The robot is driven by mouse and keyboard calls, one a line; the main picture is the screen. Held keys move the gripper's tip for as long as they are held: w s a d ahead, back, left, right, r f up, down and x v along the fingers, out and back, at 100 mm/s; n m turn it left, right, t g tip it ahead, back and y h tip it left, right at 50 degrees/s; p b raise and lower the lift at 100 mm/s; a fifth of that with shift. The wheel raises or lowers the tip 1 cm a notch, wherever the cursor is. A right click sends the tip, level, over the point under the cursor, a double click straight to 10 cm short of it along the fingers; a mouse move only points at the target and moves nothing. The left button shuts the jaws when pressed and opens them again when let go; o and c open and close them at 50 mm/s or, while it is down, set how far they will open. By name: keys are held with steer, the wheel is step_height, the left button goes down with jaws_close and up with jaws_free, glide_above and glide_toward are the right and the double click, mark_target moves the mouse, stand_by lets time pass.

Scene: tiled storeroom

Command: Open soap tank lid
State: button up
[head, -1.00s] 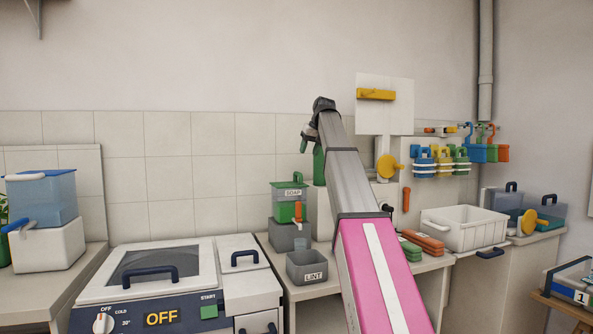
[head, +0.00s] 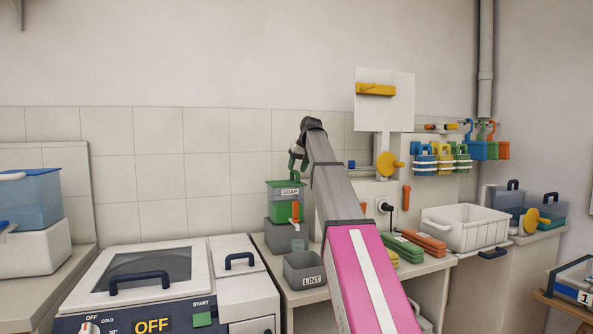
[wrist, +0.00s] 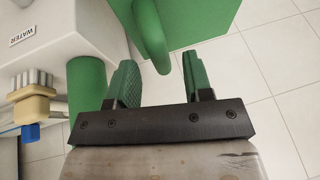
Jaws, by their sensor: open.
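The soap tank (head: 284,207) is a green container labelled SOAP, on a grey block left of my arm in the head view. Its green lid (head: 286,184) looks shut. My gripper (head: 298,160) is just above the lid's right side, pointing down. In the wrist view my gripper (wrist: 158,68) is open, its two green fingers apart. A green curved handle (wrist: 151,36) on a green flat surface (wrist: 202,14), likely the lid, reaches between the fingertips. Gaps show on both sides, so it is not clamped. The handle is hard to make out in the head view.
An orange lever (head: 295,211) is on the tank's front. The grey LINT bin (head: 304,270) stands before it.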

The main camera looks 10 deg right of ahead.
steer(key=shift+w+a+f, duration=0.15)
steer(key=shift+w+f, duration=0.05)
steer(key=shift+f, duration=0.4)
jaws_close()
steer(key=shift+a+r, duration=0.1)
steer(key=shift+r, duration=0.05)
